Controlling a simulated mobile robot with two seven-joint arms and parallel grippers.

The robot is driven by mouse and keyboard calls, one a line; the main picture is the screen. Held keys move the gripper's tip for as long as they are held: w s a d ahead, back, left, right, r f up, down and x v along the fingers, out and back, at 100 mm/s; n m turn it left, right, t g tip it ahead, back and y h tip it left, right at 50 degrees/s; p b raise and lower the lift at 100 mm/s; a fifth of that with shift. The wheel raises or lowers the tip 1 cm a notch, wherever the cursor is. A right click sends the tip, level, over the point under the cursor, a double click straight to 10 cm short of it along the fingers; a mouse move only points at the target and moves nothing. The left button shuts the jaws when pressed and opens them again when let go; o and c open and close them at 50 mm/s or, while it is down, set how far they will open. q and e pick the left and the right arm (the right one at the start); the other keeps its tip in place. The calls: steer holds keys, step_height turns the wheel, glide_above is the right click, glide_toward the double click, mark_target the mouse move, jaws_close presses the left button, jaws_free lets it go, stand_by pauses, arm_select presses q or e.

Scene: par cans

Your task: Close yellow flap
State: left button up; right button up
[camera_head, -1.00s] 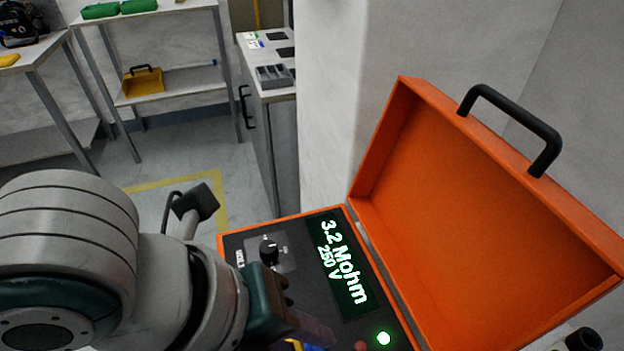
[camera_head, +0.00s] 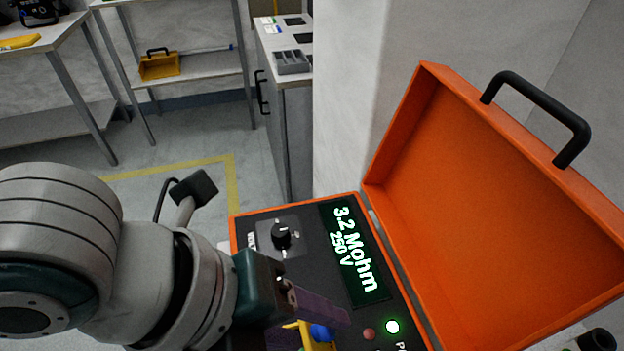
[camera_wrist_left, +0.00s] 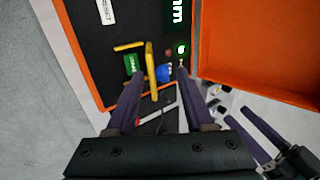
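The yellow flap (camera_wrist_left: 150,68) shows in the left wrist view as a thin yellow strip standing out from the tester's dark panel. A yellow bar (camera_wrist_left: 129,46) and a green label (camera_wrist_left: 131,64) are left of it, and a blue button (camera_wrist_left: 165,71) is right of it. In the head view the flap (camera_head: 318,346) is partly hidden behind my left gripper (camera_head: 318,304). In the wrist view my left gripper (camera_wrist_left: 159,76) is open, its purple fingers spread on either side of the flap; contact cannot be told. My right gripper (camera_wrist_left: 234,109) appears open and empty at lower right.
The orange tester case (camera_head: 343,198) has its lid (camera_head: 500,190) open on the right. Its panel (camera_head: 300,262) carries a knob (camera_head: 281,236), a lit display (camera_head: 352,255) and a green light (camera_head: 393,327). A white wall (camera_head: 345,100) stands behind it.

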arm_select(q)
steer(key=shift+a, duration=0.1)
steer(key=p+v, duration=0.1)
steer(key=v, duration=0.9)
